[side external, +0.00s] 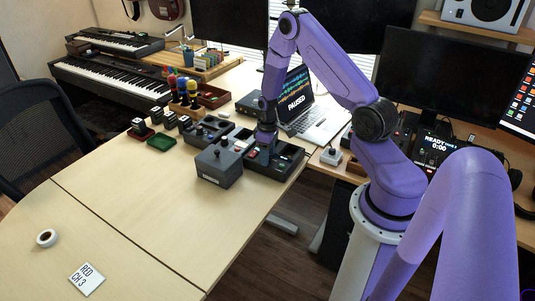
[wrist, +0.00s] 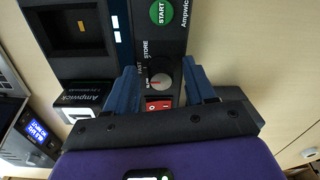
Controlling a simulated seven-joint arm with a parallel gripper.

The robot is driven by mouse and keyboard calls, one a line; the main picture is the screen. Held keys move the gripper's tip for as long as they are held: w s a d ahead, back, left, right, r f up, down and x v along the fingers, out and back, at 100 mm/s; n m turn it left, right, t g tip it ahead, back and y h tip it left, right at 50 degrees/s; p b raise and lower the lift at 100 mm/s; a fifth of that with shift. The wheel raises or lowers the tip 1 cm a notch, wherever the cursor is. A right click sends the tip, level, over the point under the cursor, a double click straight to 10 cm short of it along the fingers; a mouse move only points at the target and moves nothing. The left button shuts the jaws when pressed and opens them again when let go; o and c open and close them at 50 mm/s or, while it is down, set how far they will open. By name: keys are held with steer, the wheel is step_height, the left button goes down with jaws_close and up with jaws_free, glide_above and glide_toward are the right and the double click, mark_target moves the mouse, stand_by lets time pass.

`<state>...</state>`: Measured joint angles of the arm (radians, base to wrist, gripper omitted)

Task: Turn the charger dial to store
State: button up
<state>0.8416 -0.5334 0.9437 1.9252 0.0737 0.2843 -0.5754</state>
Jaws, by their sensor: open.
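The charger (wrist: 200,20) is a dark unit marked Ampwick with a green START button (wrist: 161,12). Its round grey dial (wrist: 161,80) carries a red mark on its left side. Small labels by the dial include STORE (wrist: 146,48) and FAST (wrist: 140,67); the label nearest the red mark is too small to read surely. My gripper (wrist: 163,76) is open, with one blue finger on each side of the dial; I cannot tell whether they touch it. In the side view my gripper (side external: 265,136) is low over the charger (side external: 288,163), hiding the dial.
A red rocker switch (wrist: 158,104) sits just below the dial. A dark box with a knob (side external: 219,167) stands close in front of the charger. A laptop (side external: 312,122) is behind it. The table's front left (side external: 130,205) is mostly clear.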

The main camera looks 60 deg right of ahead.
jaws_close()
steer(key=shift+m, duration=0.3)
steer(key=m, duration=0.4)
steer(key=shift+m, duration=0.3)
steer(key=m, duration=0.4)
steer(key=shift+a+m, duration=0.1)
steer(key=shift+m, duration=0.6)
jaws_free()
